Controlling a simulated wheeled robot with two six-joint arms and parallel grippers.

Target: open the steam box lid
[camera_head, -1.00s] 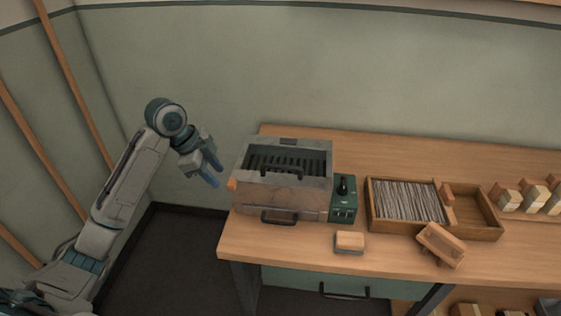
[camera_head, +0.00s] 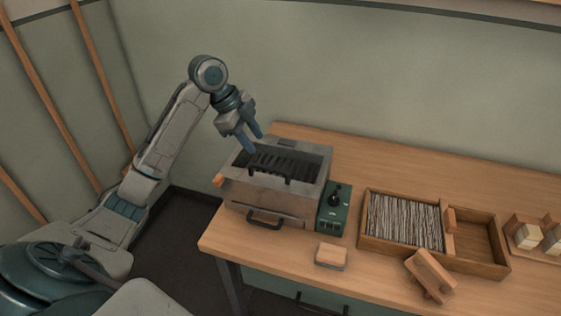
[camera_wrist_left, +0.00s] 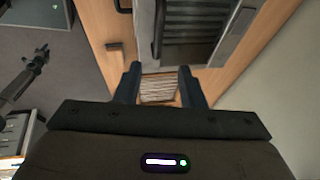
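The steam box (camera_head: 270,203) is a grey metal box at the table's left end. Its top (camera_head: 309,167) shows dark slats inside a frame, with a dark handle (camera_head: 268,179) across its front part; a second handle (camera_head: 264,219) is on the front face. In the left wrist view the slats (camera_wrist_left: 195,30) and a dark handle (camera_wrist_left: 158,27) show at the top. My left gripper (camera_head: 253,141) is above the box's back left part, fingers pointing down, apart and empty. The head view does not clearly show contact. My right gripper (camera_wrist_left: 40,60) is small at the wrist view's left; its opening is unclear.
A green control box (camera_head: 334,210) stands right of the steam box. A small block (camera_head: 331,255) and a wooden piece (camera_head: 430,275) lie near the front edge. Wall is behind; the table behind the tray is clear.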

